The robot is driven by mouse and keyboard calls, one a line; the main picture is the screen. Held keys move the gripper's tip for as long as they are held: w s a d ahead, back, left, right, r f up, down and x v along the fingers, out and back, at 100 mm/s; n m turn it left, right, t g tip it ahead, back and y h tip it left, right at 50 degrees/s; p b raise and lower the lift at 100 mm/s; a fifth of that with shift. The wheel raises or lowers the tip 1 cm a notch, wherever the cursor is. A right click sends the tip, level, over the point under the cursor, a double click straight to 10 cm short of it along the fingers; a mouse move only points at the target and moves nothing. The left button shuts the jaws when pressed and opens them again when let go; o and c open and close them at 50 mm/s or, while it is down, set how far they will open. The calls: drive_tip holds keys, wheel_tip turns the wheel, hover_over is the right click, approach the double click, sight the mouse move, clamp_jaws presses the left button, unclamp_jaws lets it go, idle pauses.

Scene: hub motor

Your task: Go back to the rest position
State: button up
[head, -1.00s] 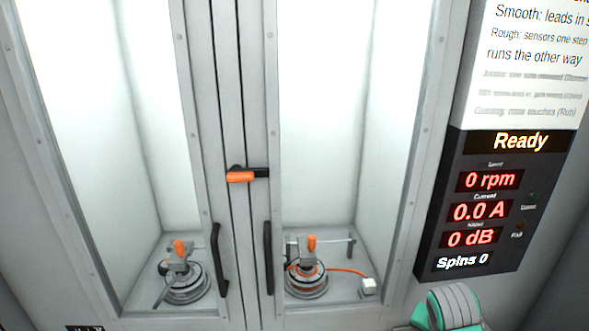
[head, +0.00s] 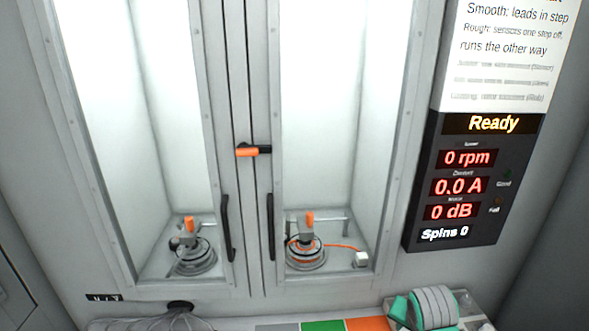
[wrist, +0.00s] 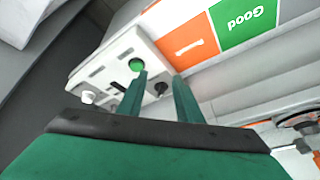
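My gripper (wrist: 160,76) shows in the wrist view as two green fingers standing apart with nothing between them. Beyond the fingers is a white panel (wrist: 112,62) with a green button (wrist: 137,65) and darker slots. I cannot tell whether the fingers touch it. In the head view a teal and grey ribbed part (head: 435,307) at the lower right looks like my arm; the fingers are not clear there.
A cabinet with two glass doors stands ahead, its orange-and-black latch (head: 250,151) lying across the middle. Two motors, left (head: 190,258) and right (head: 305,256), sit inside. The display (head: 478,185) reads Ready, 0 rpm. Green (head: 322,326) and orange (head: 367,324) label areas lie below.

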drive_tip(key=w+a+f+n+t+y, duration=0.1)
drive_tip(key=w+a+f+t+y, duration=0.15)
drive_tip(key=a, duration=0.75)
drive_tip(key=w+a+f+t+y, duration=0.2)
drive_tip(key=w+a+t, duration=0.15)
drive_tip(key=a, duration=0.65)
drive_tip(key=s+a+f+t, duration=0.1)
drive_tip(key=s+a+f, duration=0.15)
drive_tip(key=a, duration=0.35)
drive_tip(key=s+a+f+t, duration=0.1)
drive_tip(key=s+a+f, duration=0.1)
drive_tip(key=s+a, duration=0.25)
drive_tip(key=s+a+f+t+h, duration=0.1)
drive_tip(key=s+a+f, duration=0.1)
drive_tip(key=s, duration=0.7)
drive_tip(key=s+a+f+h, duration=0.2)
drive_tip(key=s, duration=0.8)
drive_tip(key=s+d+r+n, duration=0.2)
drive_tip(key=s+r+n, duration=0.1)
drive_tip(key=s, duration=0.6)
drive_tip(key=s+d+r+n+t, duration=0.1)
drive_tip(key=s+d+r+n, duration=0.1)
drive_tip(key=s, duration=0.7)
drive_tip(key=shift+d+r+n+t+y, duration=0.3)
drive_tip(key=shift+d+r+n+y, duration=0.1)
drive_tip(key=shift+r+n, duration=0.45)
